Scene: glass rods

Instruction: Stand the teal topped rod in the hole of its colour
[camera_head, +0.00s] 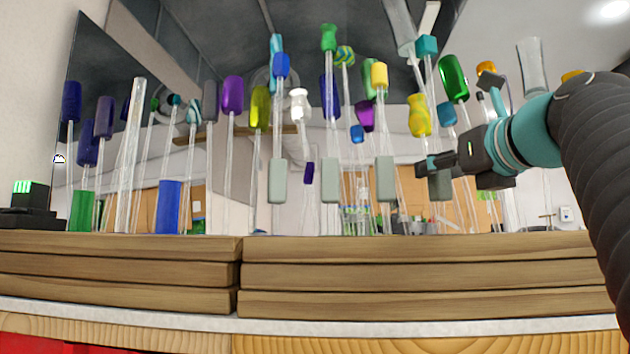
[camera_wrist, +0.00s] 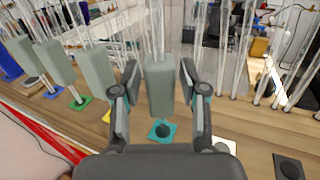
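In the head view a teal-topped rod (camera_head: 427,46) stands upright; its clear shaft runs down towards my gripper (camera_head: 428,166). A grey-green block (camera_head: 440,187) shows just below the fingers. In the wrist view my gripper (camera_wrist: 160,78) is open, with one finger on each side of a grey-green block (camera_wrist: 160,95), and narrow gaps show beside it. Clear shafts rise behind the block; I cannot tell which belongs to the teal top. A teal square with a dark round centre (camera_wrist: 162,130) lies on the wood in front of the block.
More grey-green blocks (camera_wrist: 94,70) stand in a row to the left, near a green square (camera_wrist: 80,103) and a yellow one. A black square (camera_wrist: 288,166) lies to the right. Many clear rods crowd behind. Stacked wooden boards (camera_head: 420,275) form the front edge.

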